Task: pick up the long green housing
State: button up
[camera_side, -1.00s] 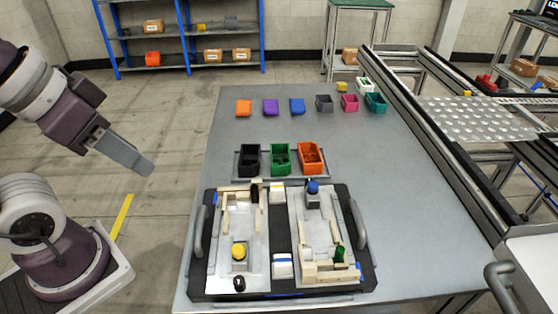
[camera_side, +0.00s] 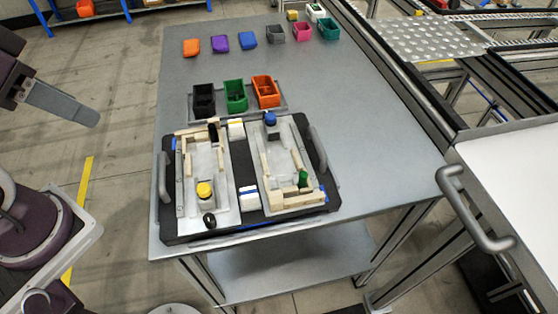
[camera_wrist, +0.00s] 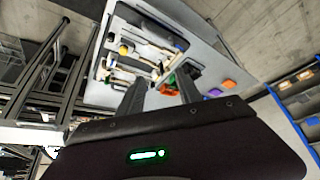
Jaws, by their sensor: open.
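A green housing (camera_side: 236,96), an open-topped box, stands upright in a grey tray (camera_side: 283,101) between a black housing (camera_side: 203,100) and an orange housing (camera_side: 265,91). A small green patch shows between my fingers in the wrist view, too small to identify surely. A teal-green box (camera_side: 328,29) stands at the table's far right. My gripper (camera_side: 82,114) is at the left, off the table's edge and well apart from the housings. Its two fingers (camera_wrist: 162,88) are spread and empty in the wrist view.
A black pallet (camera_side: 166,223) with light fixture blocks, a yellow knob (camera_side: 204,190) and side handles lies in front of the tray. Orange, purple and blue pieces (camera_side: 220,42) lie farther back. The middle-right of the table (camera_side: 350,110) is clear. A conveyor frame runs along the right.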

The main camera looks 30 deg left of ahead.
jog(key=o, duration=0.6)
jog(key=w+r+n+g+h, duration=0.1)
jog(key=w+r+n+g, duration=0.15)
jog(key=w, duration=0.65)
jog(key=n+g, duration=0.3)
jog(key=n, duration=0.3)
send_over(235, 91)
jog(key=s+d, duration=0.3)
jog(key=s, duration=0.2)
notch_tip(235, 91, down, 18)
jog(key=shift+n+y, duration=0.25)
jog(key=shift+y, duration=0.25)
jog(key=f, duration=0.3)
jog(key=w+f, duration=0.1)
jog(key=f, duration=0.2)
jog(key=w+f, duration=0.1)
jog(key=f, duration=0.3)
jog(key=shift+f, duration=0.1)
jog(key=shift+c, duration=0.5)
